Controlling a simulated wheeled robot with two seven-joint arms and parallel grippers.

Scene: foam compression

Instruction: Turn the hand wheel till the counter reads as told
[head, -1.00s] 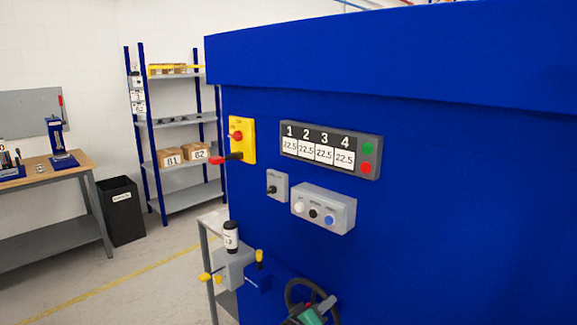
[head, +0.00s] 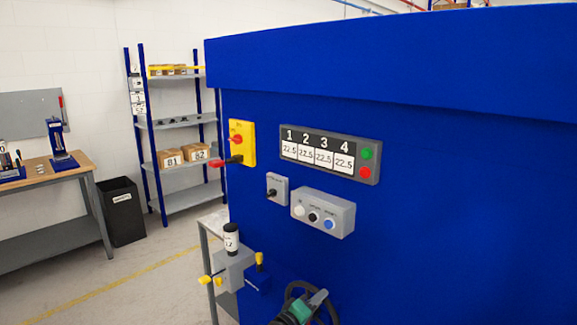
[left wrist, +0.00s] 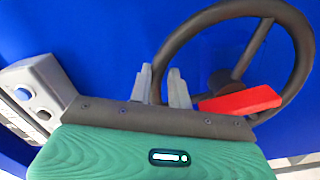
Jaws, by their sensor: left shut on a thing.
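The dark hand wheel (head: 290,291) is on the lower front of the blue machine, partly cut off by the bottom edge. It fills the upper right of the left wrist view (left wrist: 305,45), with a red piece (left wrist: 240,101) beside its hub. My left gripper (head: 318,298) is at the wheel; in the left wrist view its grey fingers (left wrist: 162,85) are shut on the left part of the rim. A panel numbered 1 to 4 (head: 318,153) reads 22.5 in each field. No other counter is legible. My right gripper is not in view.
A button box (head: 323,215) and a small switch (head: 277,188) sit above the wheel. A yellow switch plate with a red handle (head: 241,143) is at the machine's left edge. A grey fixture with yellow knobs (head: 233,270) stands left of the wheel.

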